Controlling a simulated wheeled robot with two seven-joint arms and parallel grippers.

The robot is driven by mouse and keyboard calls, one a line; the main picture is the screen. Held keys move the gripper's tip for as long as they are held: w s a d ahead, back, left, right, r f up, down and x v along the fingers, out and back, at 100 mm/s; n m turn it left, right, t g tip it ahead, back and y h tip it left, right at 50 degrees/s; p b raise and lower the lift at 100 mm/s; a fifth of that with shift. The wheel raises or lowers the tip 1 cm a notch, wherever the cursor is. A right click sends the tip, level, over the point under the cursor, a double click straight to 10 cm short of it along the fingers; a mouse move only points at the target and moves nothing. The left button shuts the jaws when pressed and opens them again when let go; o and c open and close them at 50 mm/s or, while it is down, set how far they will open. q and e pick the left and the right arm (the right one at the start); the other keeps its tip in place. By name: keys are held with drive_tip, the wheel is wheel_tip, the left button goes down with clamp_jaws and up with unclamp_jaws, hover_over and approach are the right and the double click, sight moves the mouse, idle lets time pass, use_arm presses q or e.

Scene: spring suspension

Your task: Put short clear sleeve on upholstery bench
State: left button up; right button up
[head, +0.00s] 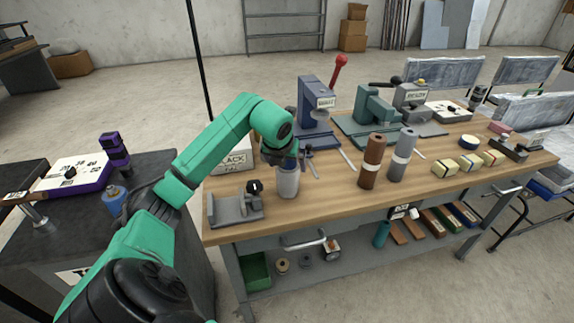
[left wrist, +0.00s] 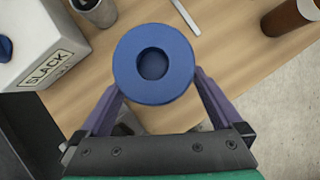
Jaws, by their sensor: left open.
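A pale, see-through grey sleeve (head: 288,182) stands upright near the front left of the wooden-topped bench (head: 325,205). I see no label that names this bench. My left gripper (head: 289,160) is just above the sleeve's top in the head view. In the left wrist view, a blue ring-shaped end (left wrist: 154,88) with a dark centre hole lies between the open purple fingers (left wrist: 155,95). It looks like the sleeve's top; I cannot tell whether the fingers touch it. The gripper hides part of the top in the head view. My right gripper is not in view.
A grey metal stand (head: 235,208) and the SLACK box (head: 232,160) are left of the sleeve. Brown (head: 372,162) and grey (head: 402,155) rolls stand to its right. Presses occupy the back. A dark bench (head: 160,240) is at the left. The wood in front of the rolls is clear.

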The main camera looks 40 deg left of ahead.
use_arm(q)
drive_tip(key=v, duration=1.1)
drive_tip(key=shift+r, duration=0.2)
drive_tip(key=shift+s, duration=0.1)
